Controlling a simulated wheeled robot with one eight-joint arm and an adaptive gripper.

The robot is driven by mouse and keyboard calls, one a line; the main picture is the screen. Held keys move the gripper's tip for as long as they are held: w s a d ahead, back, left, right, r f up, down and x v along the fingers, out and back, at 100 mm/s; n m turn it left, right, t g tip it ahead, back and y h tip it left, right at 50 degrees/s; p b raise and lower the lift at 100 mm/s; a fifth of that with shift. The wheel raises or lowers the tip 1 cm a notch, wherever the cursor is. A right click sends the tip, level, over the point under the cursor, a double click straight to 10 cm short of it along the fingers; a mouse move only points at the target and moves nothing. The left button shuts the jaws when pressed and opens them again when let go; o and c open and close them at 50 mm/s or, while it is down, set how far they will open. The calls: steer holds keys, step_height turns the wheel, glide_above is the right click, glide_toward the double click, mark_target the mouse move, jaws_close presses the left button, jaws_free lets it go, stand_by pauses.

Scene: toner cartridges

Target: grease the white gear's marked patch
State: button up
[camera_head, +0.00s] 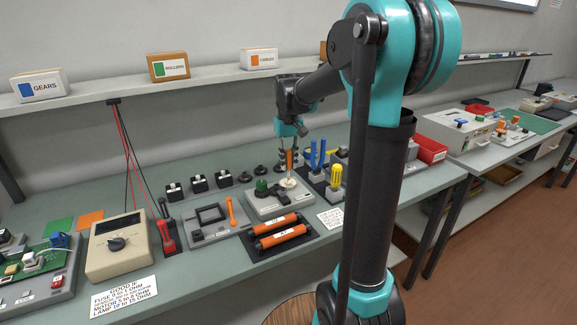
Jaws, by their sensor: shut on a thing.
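The white gear (288,184) sits on the right part of a light grey base (265,206), beside a dark green knob (261,187). It is small here, and I cannot make out its marked patch. My gripper (290,158) points down above the gear and is shut on an orange-handled tool (289,160). The tool hangs roughly upright, its lower end over or at the gear. I cannot tell whether the tip touches the gear, and the fingers partly hide the handle.
Two orange rollers (280,232) lie on a dark tray in front of the base. Blue-handled tools (318,154) and a yellow-handled tool (335,177) stand close on the right. A grey fixture with an orange-handled tool (231,212) is on the left. My arm hides part of the bench.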

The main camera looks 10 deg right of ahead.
steer(key=shift+r, duration=2.6)
steer(key=shift+s+f, duration=0.15)
steer(key=shift+f, duration=1.45)
steer(key=shift+s+f, duration=0.1)
steer(key=shift+f, duration=1.45)
steer(key=shift+f, duration=0.4)
steer(key=shift+s, duration=0.15)
steer(key=shift+w, duration=0.35)
steer(key=shift+s, duration=0.4)
